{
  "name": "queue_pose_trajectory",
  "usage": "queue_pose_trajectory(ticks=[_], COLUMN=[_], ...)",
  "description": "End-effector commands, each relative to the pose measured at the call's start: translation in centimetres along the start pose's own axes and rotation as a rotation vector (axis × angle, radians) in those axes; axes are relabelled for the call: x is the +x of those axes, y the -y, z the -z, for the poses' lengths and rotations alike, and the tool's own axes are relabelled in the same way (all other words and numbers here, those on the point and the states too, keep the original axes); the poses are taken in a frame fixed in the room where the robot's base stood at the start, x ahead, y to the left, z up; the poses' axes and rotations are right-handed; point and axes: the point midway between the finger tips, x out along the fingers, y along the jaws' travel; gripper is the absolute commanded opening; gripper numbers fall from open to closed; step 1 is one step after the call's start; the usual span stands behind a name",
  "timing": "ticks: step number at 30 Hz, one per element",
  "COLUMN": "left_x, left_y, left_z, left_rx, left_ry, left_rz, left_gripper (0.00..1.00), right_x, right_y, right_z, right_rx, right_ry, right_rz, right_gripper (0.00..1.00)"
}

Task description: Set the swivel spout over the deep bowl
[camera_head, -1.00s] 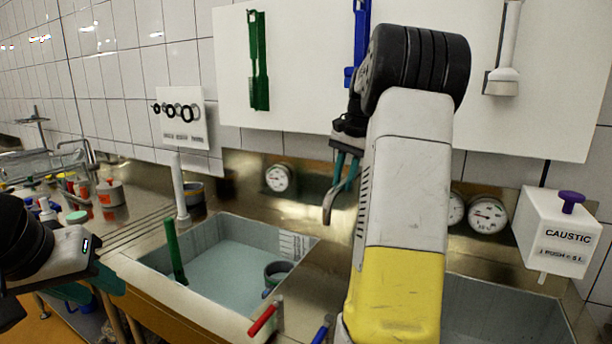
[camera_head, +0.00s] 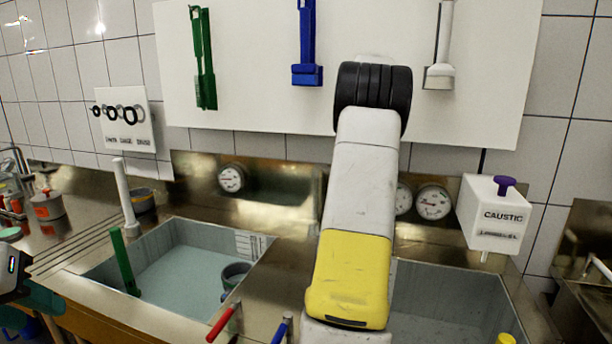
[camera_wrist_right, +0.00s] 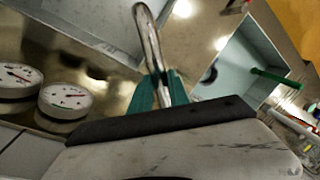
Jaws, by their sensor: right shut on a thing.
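The swivel spout (camera_wrist_right: 149,40) is a bent, shiny metal pipe between the teal fingers of my right gripper (camera_wrist_right: 160,90), which is shut on it. In the head view my right arm hides both the gripper and the spout. Two sink bowls show: a left bowl (camera_head: 100,275) holding pale water, and a right bowl (camera_head: 440,285), darker inside and partly behind my arm. I cannot tell for sure which is the deep one. In the wrist view the spout's curved end overlaps the edge of the grey bowl at upper left (camera_wrist_right: 85,20). My left gripper (camera_head: 45,298) is cut off at the left edge.
Red (camera_head: 222,322) and blue (camera_head: 282,329) levers are at the front. Gauges (camera_head: 433,203) line the back wall. A caustic dispenser (camera_head: 493,215) hangs right of my arm.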

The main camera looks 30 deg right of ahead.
Motion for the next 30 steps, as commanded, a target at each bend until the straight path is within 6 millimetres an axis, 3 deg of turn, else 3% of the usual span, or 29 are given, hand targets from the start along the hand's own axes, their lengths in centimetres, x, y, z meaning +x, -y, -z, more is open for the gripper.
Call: queue_pose_trajectory(ticks=[7,22,23,25,30], left_x=[0.0,0.0,0.0,0.0,0.0], left_y=[0.0,0.0,0.0,0.0,0.0], left_z=[0.0,0.0,0.0,0.0,0.0], left_rx=[0.0,0.0,0.0,0.0,0.0], left_ry=[0.0,0.0,0.0,0.0,0.0], left_rz=[0.0,0.0,0.0,0.0,0.0], left_gripper=[0.36,0.36,0.36,0.36,0.36], right_x=[-0.3,-0.4,-0.4,-0.4,-0.4], right_y=[-1.3,-1.4,-1.4,-1.4,-1.4], right_z=[0.2,0.3,0.3,0.3,0.2], right_rx=[-0.066,-0.081,-0.081,-0.081,-0.081], right_ry=[0.008,0.009,0.009,0.01,0.012], right_rz=[-0.003,-0.003,-0.003,-0.003,-0.002], right_gripper=[0.0,0.0,0.27,0.41,0.43])
